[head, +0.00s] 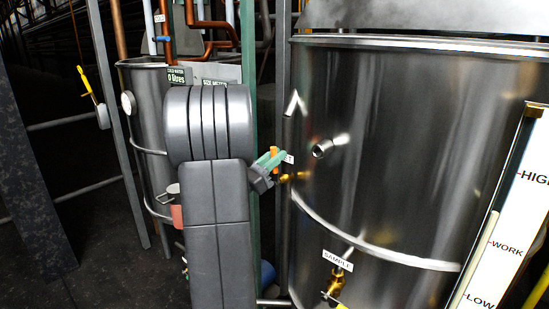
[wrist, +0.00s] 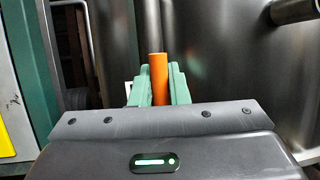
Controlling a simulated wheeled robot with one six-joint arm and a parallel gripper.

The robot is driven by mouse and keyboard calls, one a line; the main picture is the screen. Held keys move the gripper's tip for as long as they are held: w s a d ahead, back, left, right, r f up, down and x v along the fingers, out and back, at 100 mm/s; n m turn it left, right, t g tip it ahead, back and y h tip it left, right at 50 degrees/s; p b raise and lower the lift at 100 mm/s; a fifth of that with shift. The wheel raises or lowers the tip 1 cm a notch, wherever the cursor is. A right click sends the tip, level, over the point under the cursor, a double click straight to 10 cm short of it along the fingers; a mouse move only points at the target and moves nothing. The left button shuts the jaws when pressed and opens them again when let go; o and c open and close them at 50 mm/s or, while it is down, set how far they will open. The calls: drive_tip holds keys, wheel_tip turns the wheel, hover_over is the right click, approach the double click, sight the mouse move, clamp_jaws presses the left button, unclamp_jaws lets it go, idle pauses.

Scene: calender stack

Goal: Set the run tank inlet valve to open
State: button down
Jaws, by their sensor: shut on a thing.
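The large steel tank (head: 385,130) fills the right of the head view, and its wall also shows in the wrist view (wrist: 225,60). My gripper (head: 270,159) is beside the tank's left side, with green fingers. It is shut on an orange handle (wrist: 158,78), which stands upright between the fingers in the wrist view. The top of the orange handle (head: 274,150) also shows in the head view. A brass fitting (head: 290,177) sits on the tank wall just right of the gripper. A small label behind the fingers is partly hidden and unreadable. The fingers hide the valve body.
A brass valve under a SAMPLE label (head: 338,259) is low on the tank. A steel stub (head: 330,146) sticks out of the tank wall. A smaller tank (head: 150,110), copper pipes (head: 205,25) and a yellow lever (head: 85,80) are at left. A level gauge (head: 510,215) stands at right.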

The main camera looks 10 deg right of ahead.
drive_tip(key=c, duration=1.4)
unclamp_jaws()
drive_tip(key=shift+a, duration=0.1)
drive_tip(key=b+v, duration=0.3)
drive_tip(key=v, duration=1)
drive_tip(key=shift+a+f, duration=0.25)
drive_tip(key=shift+a, duration=0.05)
drive_tip(key=p+x, duration=0.3)
drive_tip(key=x, duration=1)
drive_tip(key=shift+d+r, duration=0.2)
drive_tip(key=shift+d, duration=0.15)
